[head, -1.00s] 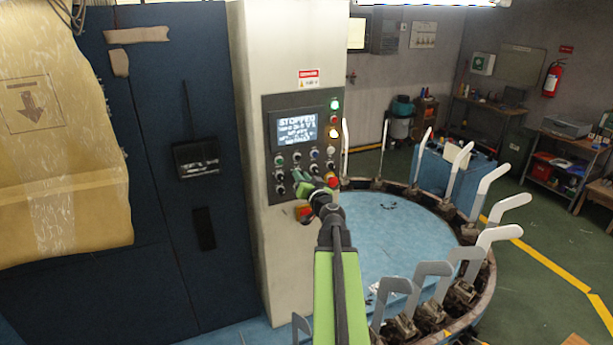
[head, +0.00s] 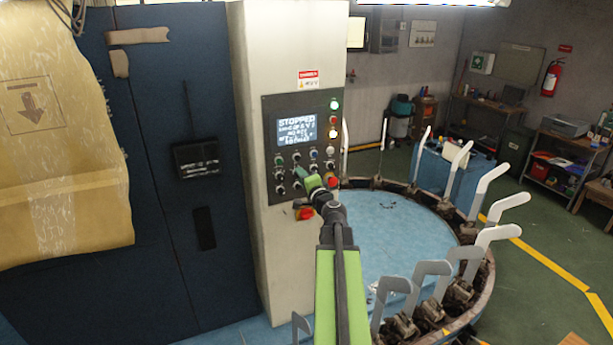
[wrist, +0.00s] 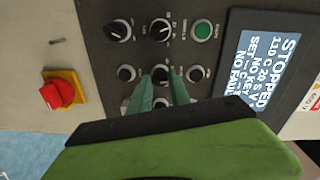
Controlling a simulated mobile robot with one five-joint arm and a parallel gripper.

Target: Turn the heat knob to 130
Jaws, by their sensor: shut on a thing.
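The control panel (head: 270,118) is on the front of a pale column, with a lit screen (head: 297,130) reading STOPPED above rows of knobs and buttons. My gripper (head: 303,176) is at the lower knobs in the head view. In the wrist view my gripper (wrist: 160,82) has its two green fingers shut on a small black knob (wrist: 160,72) in the middle row. The knob's label is not readable, so I cannot tell if it is the heat knob, nor what setting it points to. The fingers and gripper body hide part of the lower row.
Other black knobs (wrist: 118,31) and a green button (wrist: 203,31) are close around the fingers. A red emergency switch on a yellow plate (wrist: 62,92) is to the left in the wrist view. A ring of upright white sock forms (head: 490,182) stands right of the column.

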